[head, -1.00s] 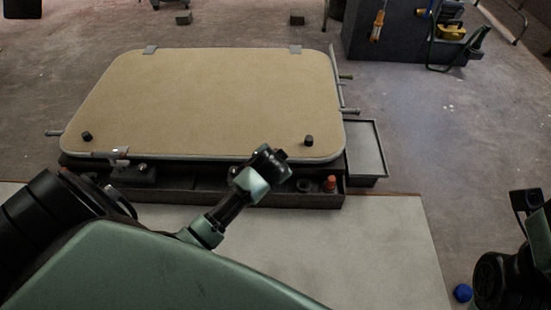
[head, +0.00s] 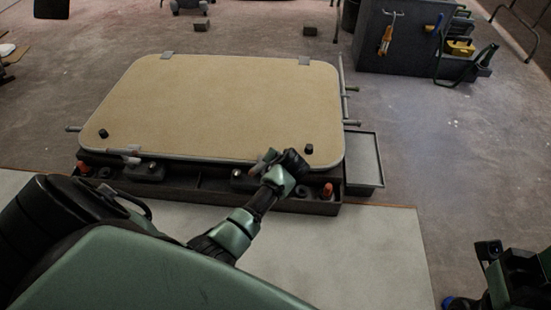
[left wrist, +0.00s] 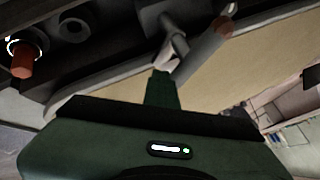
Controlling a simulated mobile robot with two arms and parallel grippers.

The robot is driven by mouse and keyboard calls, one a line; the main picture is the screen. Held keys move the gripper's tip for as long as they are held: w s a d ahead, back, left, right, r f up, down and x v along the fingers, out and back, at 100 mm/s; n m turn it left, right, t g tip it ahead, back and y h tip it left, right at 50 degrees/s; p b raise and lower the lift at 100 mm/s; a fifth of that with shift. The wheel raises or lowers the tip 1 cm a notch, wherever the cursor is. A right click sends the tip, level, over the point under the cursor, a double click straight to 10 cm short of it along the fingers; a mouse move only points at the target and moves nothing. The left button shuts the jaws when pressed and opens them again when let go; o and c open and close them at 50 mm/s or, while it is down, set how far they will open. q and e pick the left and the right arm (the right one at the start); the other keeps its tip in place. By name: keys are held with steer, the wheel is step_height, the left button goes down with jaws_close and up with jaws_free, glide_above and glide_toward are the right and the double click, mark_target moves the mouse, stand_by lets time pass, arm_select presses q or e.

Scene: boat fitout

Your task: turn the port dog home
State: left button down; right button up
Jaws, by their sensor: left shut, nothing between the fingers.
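A tan hatch panel (head: 215,105) with a grey rim lies over a dark tray. Two dogs show at its front edge: a left dog (head: 126,153) and a right dog (head: 264,160). I cannot tell from the frames which is the port one. My left gripper (head: 292,162) is at the right dog and partly hides it. In the left wrist view a grey dog handle with a reddish tip (left wrist: 208,44) lies slanted just beyond my shut, empty gripper (left wrist: 165,66); contact is unclear. My right gripper (head: 492,252) is at the lower right, its jaws unclear.
The tray (head: 225,197) holds dark round parts and an orange-capped item (head: 327,190), which sits close right of my left gripper. A shallow side tray (head: 365,160) adjoins it. A dark tool cabinet (head: 405,40) stands behind. Floor to the right is clear.

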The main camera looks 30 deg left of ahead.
arm_select(q)
steer(key=n+g, duration=0.1)
steer(key=w+a+n+g+y, duration=0.1)
steer(key=n, duration=0.1)
steer(key=a+n+g, duration=0.1)
steer(key=n, duration=0.1)
steer(key=shift+w+y+b, duration=0.3)
steer(key=shift+w+y, duration=0.1)
steer(key=shift+a, duration=0.15)
steer(key=shift+w, duration=0.1)
stand_by(0.4)
